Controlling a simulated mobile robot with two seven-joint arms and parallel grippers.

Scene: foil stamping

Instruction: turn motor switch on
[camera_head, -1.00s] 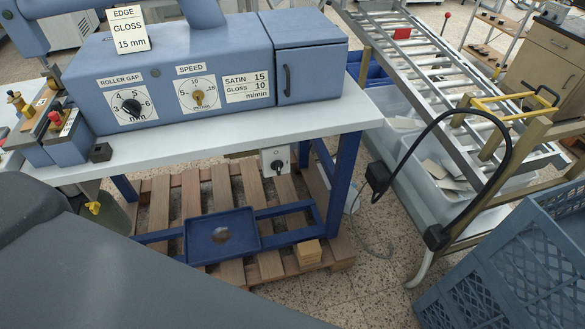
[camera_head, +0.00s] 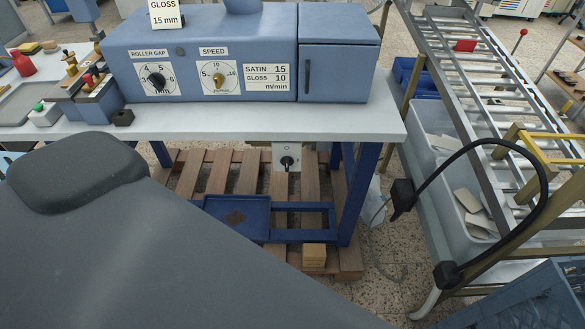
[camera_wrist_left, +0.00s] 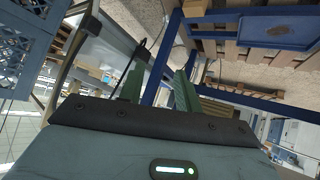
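A pale switch box (camera_head: 280,153) hangs under the white tabletop, below the blue machine; I take it for the motor switch. It has a round black knob (camera_head: 287,162) on its front; the knob's setting is too small to read. My left gripper (camera_wrist_left: 159,88) shows in the left wrist view with its two green fingers apart and nothing between them. It is low near the table's blue frame. I cannot make out the switch in that view. In the head view a large grey part of my own arm fills the lower left and the gripper is hidden. My right gripper is not in view.
The blue machine (camera_head: 240,40) has roller gap and speed dials. A blue tray (camera_head: 237,215) and a small wooden block (camera_head: 314,255) are below the tabletop (camera_head: 330,125). A blue table leg (camera_head: 360,190) stands right of the switch. A black cable arches over a metal rack (camera_head: 470,90).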

